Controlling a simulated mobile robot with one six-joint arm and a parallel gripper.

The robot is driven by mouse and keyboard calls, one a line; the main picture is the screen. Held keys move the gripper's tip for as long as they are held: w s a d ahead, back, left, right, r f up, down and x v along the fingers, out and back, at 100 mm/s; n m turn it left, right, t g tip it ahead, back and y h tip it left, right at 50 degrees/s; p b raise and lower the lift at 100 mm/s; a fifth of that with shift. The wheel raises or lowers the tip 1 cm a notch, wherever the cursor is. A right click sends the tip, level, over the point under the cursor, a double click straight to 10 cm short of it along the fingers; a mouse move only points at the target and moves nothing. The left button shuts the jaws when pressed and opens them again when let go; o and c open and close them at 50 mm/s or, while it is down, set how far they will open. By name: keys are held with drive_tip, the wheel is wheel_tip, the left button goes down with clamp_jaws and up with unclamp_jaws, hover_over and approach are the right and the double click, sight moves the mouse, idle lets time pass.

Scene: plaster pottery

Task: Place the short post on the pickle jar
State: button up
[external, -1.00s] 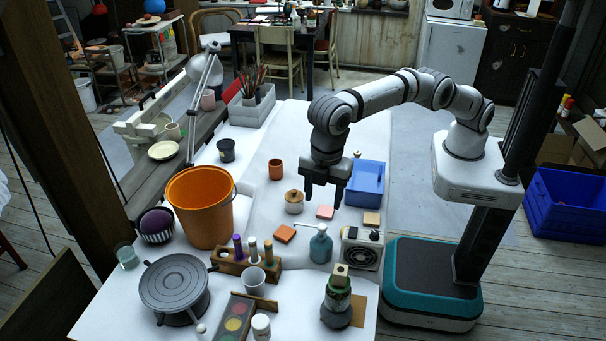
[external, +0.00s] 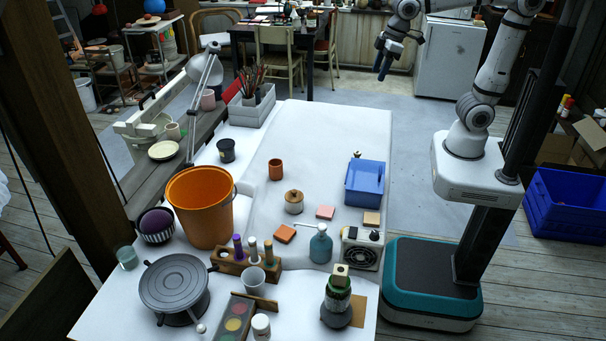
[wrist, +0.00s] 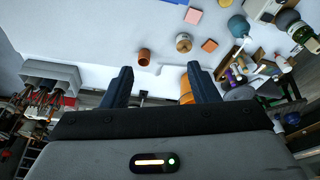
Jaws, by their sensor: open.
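The pickle jar (external: 339,299) is a dark green glass jar with a green lid, upright near the front right of the white table. A small pale wooden block (external: 340,270), which looks like the short post, rests on top of its lid. The jar also shows at the right edge of the wrist view (wrist: 304,36). My gripper (external: 380,73) is raised high beyond the table's far right, well away from the jar. In the wrist view its two fingers (wrist: 160,68) are spread with nothing between them.
A blue bin (external: 365,184), a blue-grey bottle (external: 321,246), a small fan-like box (external: 361,253) and a lidded pot (external: 293,203) stand on the table. An orange bucket (external: 200,215) is at left. The table's far half is largely clear.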

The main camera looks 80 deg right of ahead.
drive_tip(key=s+d+f+m, duration=0.3)
drive_tip(key=s+d+f, duration=0.4)
drive_tip(key=s, duration=0.5)
drive_tip(key=shift+d+f+t+h, duration=0.2)
drive_tip(key=shift+t+h, duration=0.1)
drive_tip(key=shift+t, duration=0.1)
